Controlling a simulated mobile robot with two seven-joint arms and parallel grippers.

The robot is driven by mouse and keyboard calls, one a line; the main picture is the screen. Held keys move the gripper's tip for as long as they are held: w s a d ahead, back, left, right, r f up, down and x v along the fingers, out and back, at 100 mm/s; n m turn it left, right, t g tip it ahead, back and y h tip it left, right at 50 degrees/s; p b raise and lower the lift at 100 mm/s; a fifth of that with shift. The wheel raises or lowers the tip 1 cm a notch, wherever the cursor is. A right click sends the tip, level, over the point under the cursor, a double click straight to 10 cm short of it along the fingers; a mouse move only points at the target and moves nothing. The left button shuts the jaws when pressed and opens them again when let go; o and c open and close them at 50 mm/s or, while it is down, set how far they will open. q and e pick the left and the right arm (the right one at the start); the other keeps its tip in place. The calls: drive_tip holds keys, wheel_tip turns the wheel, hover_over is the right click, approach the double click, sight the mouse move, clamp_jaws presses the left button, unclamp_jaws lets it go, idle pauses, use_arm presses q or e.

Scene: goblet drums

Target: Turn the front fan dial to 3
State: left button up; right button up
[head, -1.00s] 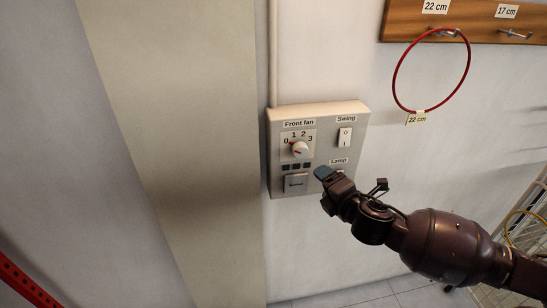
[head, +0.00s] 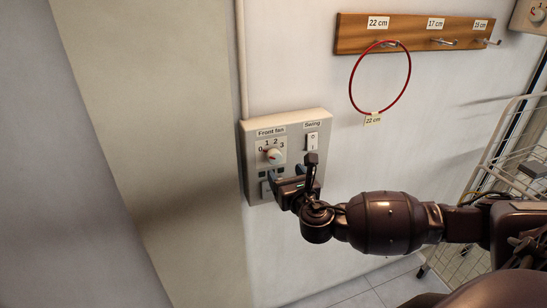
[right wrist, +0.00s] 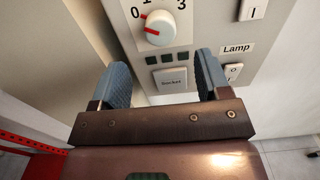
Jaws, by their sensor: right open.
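The front fan dial (head: 274,156) is a white round knob with a red mark, under the numbers 0 to 3 on a grey wall panel (head: 318,130). Its red mark faces left, toward the 0 side. The dial also shows in the right wrist view (right wrist: 161,28), beyond the fingertips. My right gripper (head: 285,173) is just below the dial, in front of the panel's lower part. My left gripper is out of view.
A Swing switch (head: 312,141) is right of the dial; a Lamp switch (right wrist: 233,72) is below it. A red hoop (head: 352,86) hangs from a wooden peg rail (head: 400,40). A wire rack (head: 487,190) stands right.

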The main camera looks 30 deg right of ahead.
sight(276, 159)
drive_tip(key=p+x, duration=0.1)
drive_tip(key=x, duration=0.7)
drive_tip(key=shift+a, duration=0.1)
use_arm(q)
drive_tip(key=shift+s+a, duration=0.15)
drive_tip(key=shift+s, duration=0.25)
use_arm(e)
drive_tip(key=shift+w, duration=0.4)
drive_tip(key=shift+c, duration=0.5)
drive_tip(key=c, duration=0.8)
